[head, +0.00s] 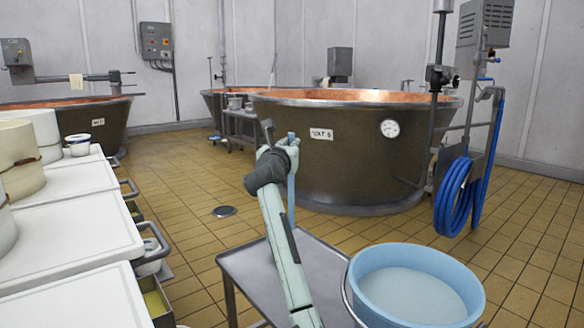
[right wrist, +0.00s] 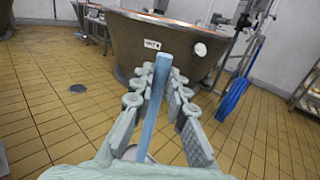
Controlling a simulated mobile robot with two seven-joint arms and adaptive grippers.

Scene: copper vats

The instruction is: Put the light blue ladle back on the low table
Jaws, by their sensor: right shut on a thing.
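My right gripper (head: 281,150) is shut on the light blue ladle (head: 291,202), whose handle hangs down steeply below the fingers in the head view. The right wrist view shows the ladle's blue handle (right wrist: 156,100) between the two fingers of the right gripper (right wrist: 157,84). The ladle's bowl is not clearly seen. The low table (head: 316,262) is a grey metal top in front of me, partly hidden by my right arm. The ladle appears above or behind its far edge; I cannot tell the gap. My left gripper is not in view.
A light blue basin (head: 364,280) stands at the right of the low table. A large copper vat (head: 345,165) stands beyond, with a coiled blue hose (head: 450,205) to its right. White-topped counters (head: 70,240) line the left. Tiled floor is free between.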

